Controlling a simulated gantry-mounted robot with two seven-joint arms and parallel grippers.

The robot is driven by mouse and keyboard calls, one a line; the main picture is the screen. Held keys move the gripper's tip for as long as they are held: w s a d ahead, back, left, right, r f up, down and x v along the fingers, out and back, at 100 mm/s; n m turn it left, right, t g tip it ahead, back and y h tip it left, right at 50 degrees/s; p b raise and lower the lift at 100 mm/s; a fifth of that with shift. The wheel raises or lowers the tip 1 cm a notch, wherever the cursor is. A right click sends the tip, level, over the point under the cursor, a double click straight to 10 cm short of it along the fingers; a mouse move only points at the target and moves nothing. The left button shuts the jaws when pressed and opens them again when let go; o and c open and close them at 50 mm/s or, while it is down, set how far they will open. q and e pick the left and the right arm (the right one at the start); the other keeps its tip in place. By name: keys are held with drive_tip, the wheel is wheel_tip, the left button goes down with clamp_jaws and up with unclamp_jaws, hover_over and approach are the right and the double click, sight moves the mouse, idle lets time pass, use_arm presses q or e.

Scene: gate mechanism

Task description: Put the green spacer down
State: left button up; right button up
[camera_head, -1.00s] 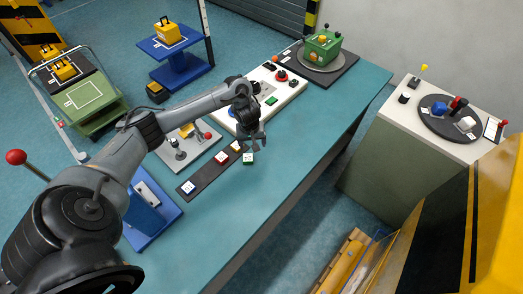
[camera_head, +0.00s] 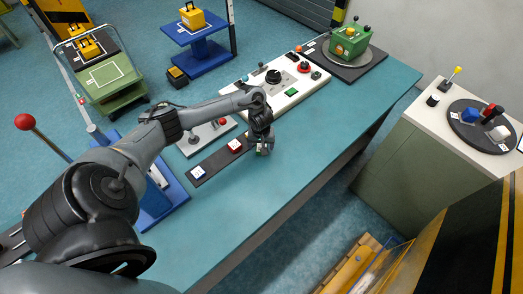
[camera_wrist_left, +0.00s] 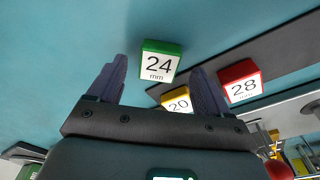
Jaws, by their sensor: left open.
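The green spacer (camera_wrist_left: 160,62), marked 24 mm, is on the teal table (camera_wrist_left: 60,50) beside a dark strip, in the left wrist view. My left gripper (camera_wrist_left: 158,78) is open, its two fingers on either side of the green spacer's near end, with gaps visible. In the head view my left gripper (camera_head: 263,151) is low at the table and largely hides the green spacer. My right gripper is not in view.
A yellow spacer (camera_wrist_left: 177,101) marked 20 is close by the right finger, partly hidden. A red spacer (camera_head: 234,146) and a blue one (camera_head: 198,173) lie on the dark strip (camera_head: 216,160). A white control panel (camera_head: 292,95) stands behind. The table to the right is clear.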

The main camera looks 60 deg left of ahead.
use_arm(q)
drive_tip(key=shift+w+f, duration=0.15)
drive_tip(key=shift+f, duration=0.65)
drive_tip(key=shift+a, duration=0.1)
drive_tip(key=shift+r, duration=0.1)
drive_tip(key=c, duration=1.3)
